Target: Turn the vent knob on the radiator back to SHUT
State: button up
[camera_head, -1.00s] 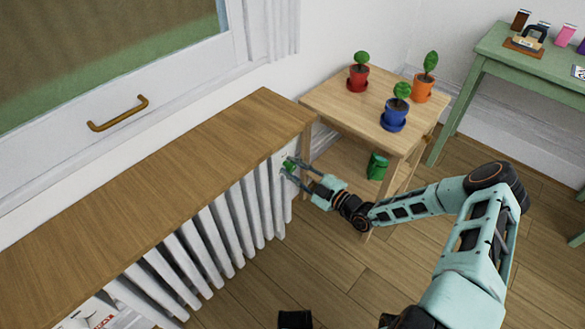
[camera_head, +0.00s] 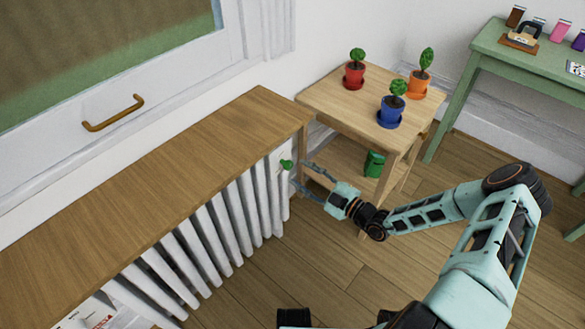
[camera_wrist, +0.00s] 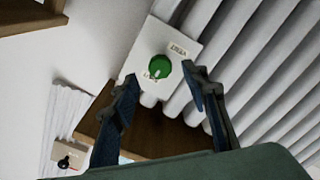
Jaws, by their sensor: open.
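The green vent knob (camera_head: 286,164) sits on the end of the white radiator (camera_head: 250,205). In the wrist view the knob (camera_wrist: 161,67) is on a white plate (camera_wrist: 190,50) with a small label at its upper right and another by its lower edge. The lettering is too small to read surely, and I cannot tell which way the knob points. My gripper (camera_head: 302,175) is open and empty, just right of the knob and apart from it. In the wrist view my gripper (camera_wrist: 160,77) has its two dark fingers either side below the knob.
A wooden shelf top (camera_head: 150,180) covers the radiator. Close behind my gripper stands a wooden side table (camera_head: 330,100) with red, blue and orange plant pots, and a green item (camera_head: 374,163) below. A green table (camera_head: 480,70) stands far right. Floor (camera_head: 340,260) in front is clear.

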jog(key=v, duration=0.6)
jog(key=shift+s+d, duration=0.1)
jog(key=shift+d, duration=0.05)
